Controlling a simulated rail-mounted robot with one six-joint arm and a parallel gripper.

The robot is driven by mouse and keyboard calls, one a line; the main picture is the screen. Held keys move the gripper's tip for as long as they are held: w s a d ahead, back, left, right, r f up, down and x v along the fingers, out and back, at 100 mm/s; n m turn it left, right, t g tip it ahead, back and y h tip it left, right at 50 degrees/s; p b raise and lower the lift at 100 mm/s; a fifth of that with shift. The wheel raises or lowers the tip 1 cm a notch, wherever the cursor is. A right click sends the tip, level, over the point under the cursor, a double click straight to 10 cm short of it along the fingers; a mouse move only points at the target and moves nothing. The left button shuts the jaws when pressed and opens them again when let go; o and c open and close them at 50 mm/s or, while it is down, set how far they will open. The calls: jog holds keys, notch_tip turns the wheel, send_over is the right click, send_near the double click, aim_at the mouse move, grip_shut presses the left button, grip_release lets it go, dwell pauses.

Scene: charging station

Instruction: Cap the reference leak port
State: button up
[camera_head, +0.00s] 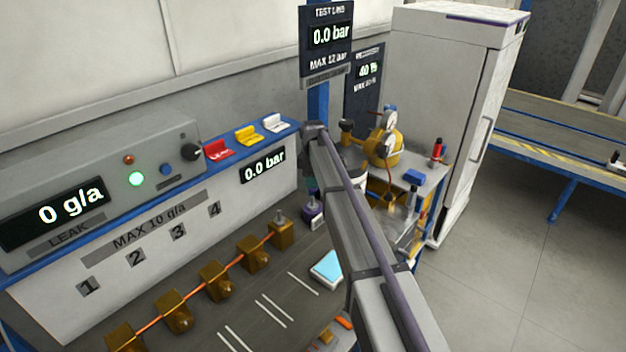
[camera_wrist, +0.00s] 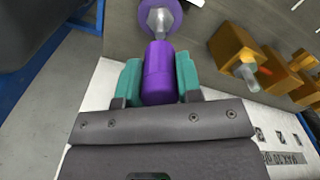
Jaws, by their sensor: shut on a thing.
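My gripper (camera_wrist: 158,85) is shut on a purple cylindrical cap (camera_wrist: 158,72), held between two teal fingers. Straight ahead of the cap is the reference leak port, a metal fitting (camera_wrist: 160,20) on a round purple base (camera_wrist: 174,8). The cap is lined up with the fitting and its far end meets the fitting's tip in the picture; I cannot tell whether they touch. In the head view the purple port block (camera_head: 313,213) stands at the right end of the bench, partly beside my arm. My gripper is mostly hidden behind my arm there.
Brown valve blocks (camera_head: 216,281) joined by an orange line stand along the bench, the nearest (camera_wrist: 236,52) close to the port. A light-blue pad (camera_head: 326,270) lies on the bench. The leak panel (camera_head: 100,180) reads 0 g/a. A cart with a yellow pump (camera_head: 383,150) stands behind my arm.

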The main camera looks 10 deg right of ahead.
jog(key=shift+f+b, duration=0.5)
jog(key=shift+f, duration=0.45)
jog(key=shift+f, duration=0.1)
dwell(0.6)
jog(key=shift+f+b, duration=0.35)
jog(key=shift+b, duration=0.1)
jog(key=shift+f+b, duration=2.3)
jog(key=o, duration=1)
jog(key=shift+r, duration=0.1)
notch_tip(320, 180, up, 11)
jog(key=p, duration=1.1)
